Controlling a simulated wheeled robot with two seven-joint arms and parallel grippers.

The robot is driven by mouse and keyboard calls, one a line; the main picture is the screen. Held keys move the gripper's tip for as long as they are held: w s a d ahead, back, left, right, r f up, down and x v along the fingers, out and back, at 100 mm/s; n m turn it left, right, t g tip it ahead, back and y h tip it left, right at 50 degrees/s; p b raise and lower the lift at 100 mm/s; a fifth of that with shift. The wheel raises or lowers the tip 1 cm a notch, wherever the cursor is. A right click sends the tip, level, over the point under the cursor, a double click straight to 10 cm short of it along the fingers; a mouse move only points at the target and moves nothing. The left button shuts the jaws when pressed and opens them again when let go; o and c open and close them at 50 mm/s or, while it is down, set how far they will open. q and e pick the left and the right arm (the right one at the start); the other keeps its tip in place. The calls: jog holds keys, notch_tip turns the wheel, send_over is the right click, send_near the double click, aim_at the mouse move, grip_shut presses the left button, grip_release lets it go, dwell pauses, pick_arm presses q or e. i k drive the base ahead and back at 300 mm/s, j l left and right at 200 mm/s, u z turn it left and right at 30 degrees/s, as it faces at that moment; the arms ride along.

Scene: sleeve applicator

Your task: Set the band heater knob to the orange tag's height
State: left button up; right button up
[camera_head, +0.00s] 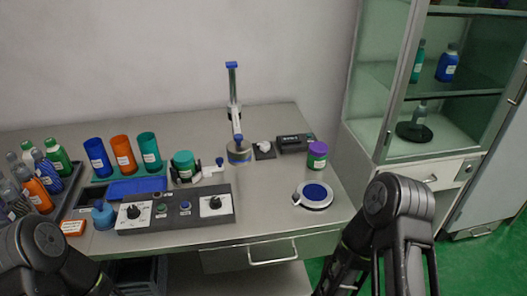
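A dark control panel (175,227) lies near the front of the steel table. It has a black knob on a white dial (134,212) at its left and another black knob on a white dial (215,203) at its right. The lettering is too small to tell which is the band heater knob or to read its setting. A small orange block with a white label (73,227), possibly the orange tag, lies left of the panel. My arms show at the lower left and lower right, apart from the panel. Neither gripper's fingertips are in view.
Blue, orange and teal cups (123,153) stand behind the panel. A tray of bottles (40,187) is at the left. A blue round piece (103,216) sits beside the panel. A post stand (234,110), purple-lidded jar (317,155) and round blue-topped plate (314,192) are to the right.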

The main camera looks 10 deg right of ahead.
aim_at(265, 147)
jog(key=i+j+u, duration=0.1)
jog(key=j, duration=0.3)
jog(key=i+j+u, duration=0.15)
jog(key=j, duration=0.2)
jog(key=i+j+u, duration=0.1)
jog(key=j, duration=0.25)
jog(key=i+j+u, duration=0.15)
jog(key=i+j, duration=0.15)
